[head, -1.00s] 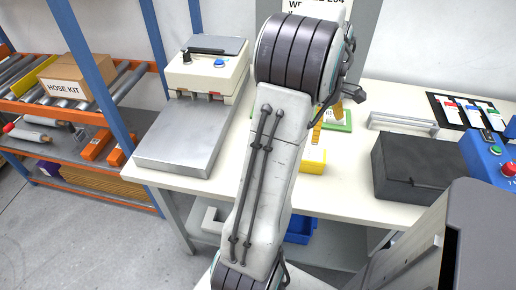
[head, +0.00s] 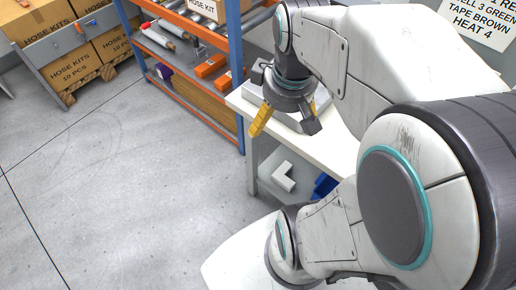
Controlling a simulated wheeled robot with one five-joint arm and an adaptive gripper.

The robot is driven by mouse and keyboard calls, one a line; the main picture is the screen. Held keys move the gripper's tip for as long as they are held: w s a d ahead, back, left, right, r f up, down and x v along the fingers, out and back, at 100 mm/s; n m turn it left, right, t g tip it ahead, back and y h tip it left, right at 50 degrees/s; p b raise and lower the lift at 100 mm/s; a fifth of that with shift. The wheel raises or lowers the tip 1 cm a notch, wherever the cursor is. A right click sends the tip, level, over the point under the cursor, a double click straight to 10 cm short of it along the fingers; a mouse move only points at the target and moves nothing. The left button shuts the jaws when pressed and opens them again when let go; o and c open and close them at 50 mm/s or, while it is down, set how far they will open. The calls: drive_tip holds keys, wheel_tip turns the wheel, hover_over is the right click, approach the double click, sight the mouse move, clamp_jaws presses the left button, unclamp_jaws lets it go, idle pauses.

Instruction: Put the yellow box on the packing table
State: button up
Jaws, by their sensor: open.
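My gripper (head: 286,126) hangs fingers down in front of the near left corner of a white-topped table (head: 345,148). One yellow finger shows to the left and a dark finger to the right, apart, with nothing seen between them. The yellow box is not visible now; my arm covers most of the tabletop. I cannot tell from this view whether this table is the packing table.
An orange and blue rack (head: 240,75) with rollers and orange items stands behind left of the table. Hose kit cartons (head: 80,65) are at far left. A white angled piece (head: 283,176) and a blue bin (head: 324,186) are under the table. The left floor is clear.

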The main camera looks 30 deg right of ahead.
drive_tip(key=s+a+f+m+t, duration=0.1)
drive_tip(key=s+a, duration=0.3)
drive_tip(key=a, duration=0.4)
drive_tip(key=shift+f+y, duration=0.4)
drive_tip(key=shift+a, duration=0.1)
wheel_tip(320, 180, up, 5)
drive_tip(key=p, duration=0.4)
drive_tip(key=shift+f, duration=0.2)
drive_tip(key=shift+s, duration=0.1)
